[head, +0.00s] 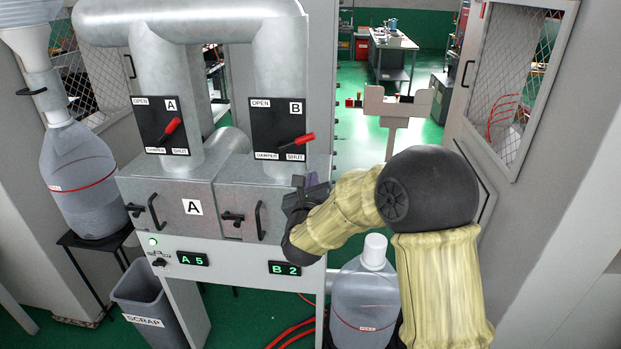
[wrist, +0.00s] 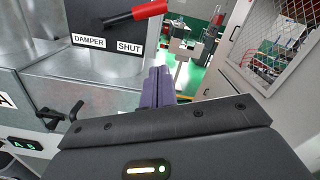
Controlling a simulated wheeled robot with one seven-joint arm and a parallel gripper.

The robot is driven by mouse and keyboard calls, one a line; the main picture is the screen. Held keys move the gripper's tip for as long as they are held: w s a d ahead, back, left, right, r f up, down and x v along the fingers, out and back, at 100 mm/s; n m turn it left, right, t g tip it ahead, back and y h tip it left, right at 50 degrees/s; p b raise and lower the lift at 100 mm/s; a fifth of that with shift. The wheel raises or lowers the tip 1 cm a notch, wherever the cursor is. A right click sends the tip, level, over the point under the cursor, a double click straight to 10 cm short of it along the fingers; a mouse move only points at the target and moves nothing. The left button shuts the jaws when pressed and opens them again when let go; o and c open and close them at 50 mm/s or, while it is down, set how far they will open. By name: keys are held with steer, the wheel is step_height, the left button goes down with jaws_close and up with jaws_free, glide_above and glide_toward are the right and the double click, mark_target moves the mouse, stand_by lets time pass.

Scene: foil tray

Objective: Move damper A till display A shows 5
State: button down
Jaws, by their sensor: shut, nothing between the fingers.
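Damper A is a lever with a red grip (head: 172,126) on a black plate (head: 150,110) marked OPEN, SHUT and A. Its grip points up and to the right. Display A (head: 191,259) is lit green and reads 5. My gripper (head: 300,190) is at the right side of the cabinet, below damper B and well to the right of damper A, touching neither lever. In the wrist view its purple fingers (wrist: 157,87) are together with nothing between them.
Damper B's red lever (head: 300,140) is just above my gripper, and its grip also shows in the wrist view (wrist: 150,11). Display B (head: 284,268) reads 2. The cabinet front (head: 190,225) has dark door handles. A jug (head: 364,295) stands below my arm.

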mark_target(295, 141)
steer(key=w+a+r+p, duration=0.1)
steer(key=w+r+p, duration=0.3)
steer(key=w+p, duration=0.2)
steer(key=shift+w+a, duration=0.25)
steer(key=shift+w, duration=0.35)
